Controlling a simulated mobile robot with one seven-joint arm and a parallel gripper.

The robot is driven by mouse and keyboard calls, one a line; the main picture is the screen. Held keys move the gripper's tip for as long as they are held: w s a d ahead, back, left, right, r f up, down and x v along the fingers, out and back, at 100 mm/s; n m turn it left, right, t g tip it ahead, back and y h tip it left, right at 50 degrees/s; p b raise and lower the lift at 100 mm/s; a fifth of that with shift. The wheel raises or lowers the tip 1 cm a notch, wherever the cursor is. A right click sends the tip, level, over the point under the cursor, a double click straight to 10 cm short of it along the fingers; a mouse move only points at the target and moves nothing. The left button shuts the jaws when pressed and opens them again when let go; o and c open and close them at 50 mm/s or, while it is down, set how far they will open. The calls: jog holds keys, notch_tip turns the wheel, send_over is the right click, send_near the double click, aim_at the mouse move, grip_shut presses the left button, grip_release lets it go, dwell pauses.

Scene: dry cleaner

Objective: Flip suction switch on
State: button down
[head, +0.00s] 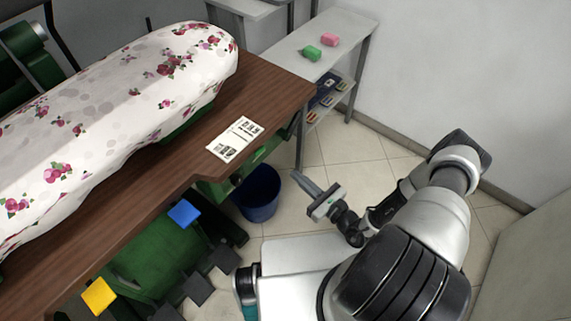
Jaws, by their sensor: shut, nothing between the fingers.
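My gripper (297,175) is at the centre right, above the tiled floor, with its fingers shut together and empty. It points up and left toward the wooden table (270,85) and is apart from it. I cannot make out a suction switch for certain. A green machine (150,262) stands under the table. A blue square piece (184,213) and a yellow square piece (98,296) show near the table's front edge. Several dark square pieces (198,289) lie lower down. I cannot tell whether any of these is the switch.
A padded board with a floral cover (110,115) lies over the table, and a printed sheet (235,139) lies near its right end. A dark blue bin (257,193) stands on the floor. A grey shelf (290,50) holds green and pink blocks. Open floor lies right of the bin.

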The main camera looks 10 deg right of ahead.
aim_at(263, 146)
jog(key=b+x, duration=0.1)
jog(key=x, duration=1.2)
jog(key=shift+a, duration=0.1)
jog(key=shift+w+f+b, duration=0.15)
jog(key=shift+w+b, duration=0.1)
jog(key=shift+b, duration=0.25)
jog(key=shift+w+a+n+g+y, duration=0.1)
jog(key=shift+n+g+y, duration=0.2)
jog(key=shift+g+y, duration=0.15)
